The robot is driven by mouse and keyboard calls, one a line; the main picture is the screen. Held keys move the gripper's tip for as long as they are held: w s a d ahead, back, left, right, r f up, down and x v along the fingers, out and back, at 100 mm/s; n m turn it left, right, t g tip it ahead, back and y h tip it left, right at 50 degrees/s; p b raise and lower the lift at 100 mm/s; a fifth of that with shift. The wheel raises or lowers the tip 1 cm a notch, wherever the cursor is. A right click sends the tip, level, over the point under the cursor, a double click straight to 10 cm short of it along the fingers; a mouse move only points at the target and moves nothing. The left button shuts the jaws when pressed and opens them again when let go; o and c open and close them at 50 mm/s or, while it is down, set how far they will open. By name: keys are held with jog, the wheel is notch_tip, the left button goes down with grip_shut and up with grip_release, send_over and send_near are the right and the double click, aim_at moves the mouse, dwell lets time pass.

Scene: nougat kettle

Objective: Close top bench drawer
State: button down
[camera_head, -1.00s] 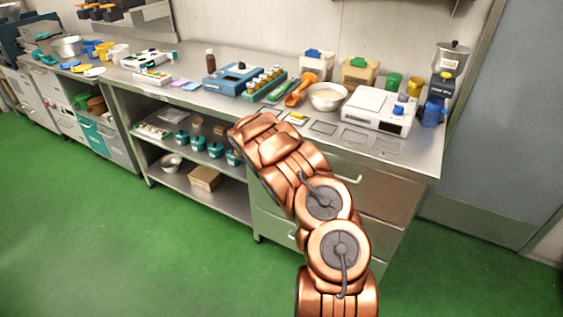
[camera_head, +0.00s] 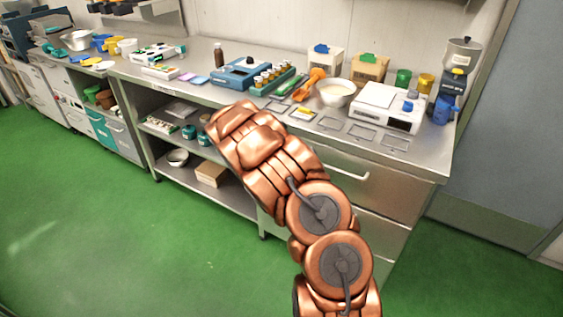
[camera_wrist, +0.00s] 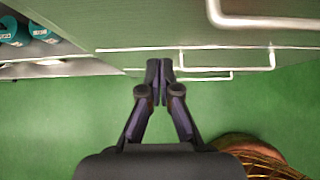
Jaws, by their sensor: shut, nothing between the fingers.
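The bench's top drawer (camera_head: 385,187) is at the right end of the metal bench, under the worktop, with a pale bar handle (camera_head: 345,173). I cannot tell how far it stands out. In the wrist view a large bar handle (camera_wrist: 265,21) is close at the top right, with other handles (camera_wrist: 230,69) lower down beyond it. My gripper (camera_wrist: 158,63) is shut and empty, in front of the drawer fronts and apart from the nearest handle. In the head view my copper arm hides the gripper and the left part of the drawer.
Lower drawers (camera_head: 383,232) sit below. The worktop holds a white device (camera_head: 388,107), a bowl (camera_head: 336,94) and a blue device (camera_head: 240,73). Open shelves are at the left, with a cardboard box (camera_head: 211,174). The green floor (camera_head: 130,240) in front is clear.

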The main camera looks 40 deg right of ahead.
jog(key=shift+v, duration=2.95)
jog(key=s+a+r+m+g, duration=0.1)
jog(key=s+a+r+m, duration=0.1)
jog(key=s+r+m, duration=0.3)
jog(key=s+a+r+m+g+y, duration=0.1)
jog(key=s+a+r+m, duration=0.25)
jog(key=s, duration=0.35)
jog(key=s+a+r+m+g, duration=0.1)
jog(key=s+a+r+m, duration=0.1)
jog(key=s+r+m, duration=0.3)
jog(key=s+a+r+m+g+y+p, duration=0.1)
jog(key=s+a+m+y, duration=0.6)
jog(key=s+a, duration=1.6)
jog(key=s+r+m+g, duration=0.1)
jog(key=s, duration=0.2)
jog(key=shift+s+a+r+m+p, duration=0.15)
jog(key=shift+s+r+m+p, duration=0.2)
jog(key=shift+r, duration=0.05)
